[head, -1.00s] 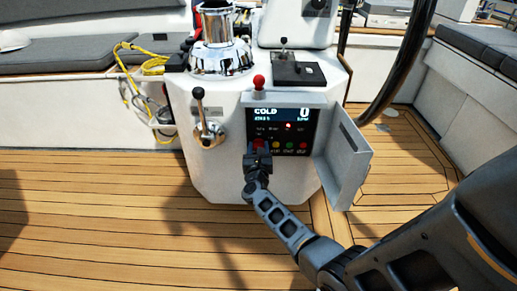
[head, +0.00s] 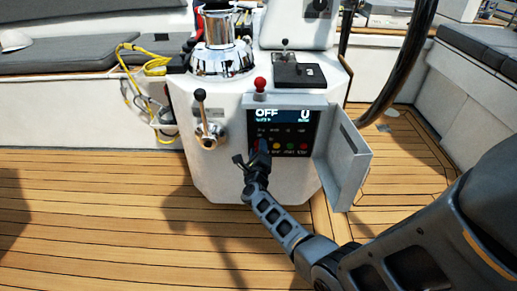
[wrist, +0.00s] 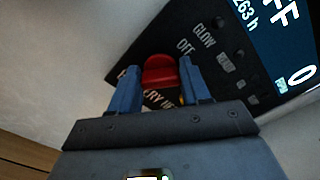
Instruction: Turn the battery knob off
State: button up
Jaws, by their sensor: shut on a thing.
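The red battery knob (wrist: 160,72) shows between the two blue fingers of my gripper (wrist: 157,82) in the wrist view, on the dark panel with partly covered white lettering. My gripper is shut on the knob. In the head view my gripper (head: 258,150) covers the lower left of the control panel (head: 290,143) and hides the knob. The panel's display (head: 281,116) reads "OFF" and "0". In the wrist view the display (wrist: 280,40) and a "GLOW OFF" label beside the knob are seen tilted.
The panel's white door (head: 342,160) stands open on the right. A black-knobbed lever (head: 201,115) is on the left, and a red-topped lever (head: 260,84) is above. Yellow, green and red buttons sit right of my gripper. The wooden deck (head: 100,200) is clear at left.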

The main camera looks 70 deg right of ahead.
jog(key=shift+w+f+n+p, duration=0.15)
jog(key=shift+n+p, duration=0.6)
jog(key=shift+n, duration=2.75)
jog(key=o, duration=1.1)
jog(key=shift+c, duration=0.2)
jog(key=p+v, duration=0.2)
jog(key=v, duration=0.6)
jog(key=shift+p, duration=0.35)
